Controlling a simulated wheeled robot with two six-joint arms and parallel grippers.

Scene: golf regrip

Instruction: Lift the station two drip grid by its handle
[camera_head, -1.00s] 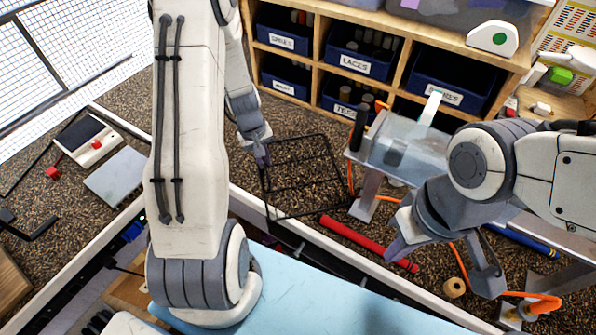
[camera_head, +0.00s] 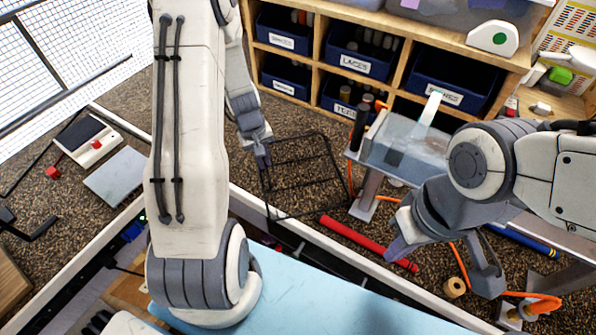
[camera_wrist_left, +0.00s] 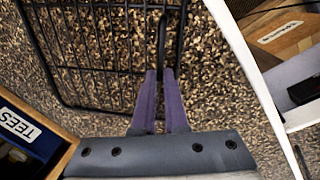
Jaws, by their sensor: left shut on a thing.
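The drip grid (camera_head: 305,184) is a black wire rack with a rectangular frame and cross bars. In the head view it hangs tilted beside my left gripper (camera_head: 262,150), over the speckled brown surface. The left wrist view shows its bars (camera_wrist_left: 100,55) beyond the fingers. My left gripper (camera_wrist_left: 160,102) is shut on the grid's thin black handle (camera_wrist_left: 162,48), which rises between the purple fingertips.
A red grip (camera_head: 350,238) lies on the speckled surface. A grey-topped stand (camera_head: 405,150) with a clear box is right of the grid. Wooden shelves (camera_head: 390,20) with labelled blue bins stand behind. A wooden ring (camera_head: 454,287) and an orange hose (camera_head: 463,262) lie near my right gripper.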

